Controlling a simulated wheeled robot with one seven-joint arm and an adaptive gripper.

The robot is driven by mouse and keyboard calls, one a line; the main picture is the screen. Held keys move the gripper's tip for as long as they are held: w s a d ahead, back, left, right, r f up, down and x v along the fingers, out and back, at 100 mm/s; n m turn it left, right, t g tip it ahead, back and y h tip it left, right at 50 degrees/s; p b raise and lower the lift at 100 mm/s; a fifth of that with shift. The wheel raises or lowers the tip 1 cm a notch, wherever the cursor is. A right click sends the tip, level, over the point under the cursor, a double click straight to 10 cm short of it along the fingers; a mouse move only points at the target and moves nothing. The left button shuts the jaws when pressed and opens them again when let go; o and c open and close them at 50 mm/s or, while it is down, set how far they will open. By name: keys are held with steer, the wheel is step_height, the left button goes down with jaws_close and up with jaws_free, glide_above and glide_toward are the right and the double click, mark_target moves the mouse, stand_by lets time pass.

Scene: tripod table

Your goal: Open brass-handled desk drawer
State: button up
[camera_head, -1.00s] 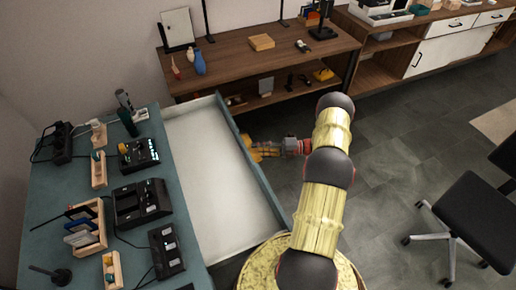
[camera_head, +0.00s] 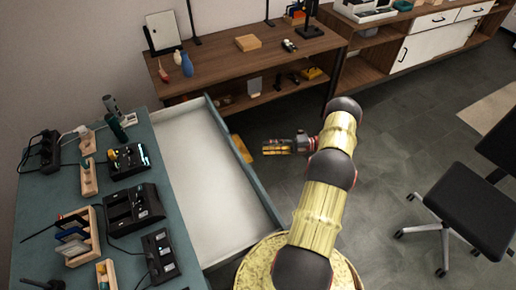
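The blue-grey desk (camera_head: 40,200) has its drawer (camera_head: 212,170) pulled far out to the right. Its white interior is empty where I can see it. The brass handle (camera_head: 241,149) shows as a yellow piece on the outside of the drawer front (camera_head: 236,160). My gripper (camera_head: 264,147) is just right of the handle, with a small gap of floor between them. It appears to hold nothing, but its fingers are too small to tell whether they are open or shut.
Chargers (camera_head: 130,207), wooden holders (camera_head: 85,240) and cables crowd the desk top. A wooden shelf unit (camera_head: 225,60) stands behind the drawer. A black office chair (camera_head: 470,205) is at the right. The floor between chair and my arm is clear.

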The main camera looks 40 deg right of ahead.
steer(key=shift+v, duration=1.4)
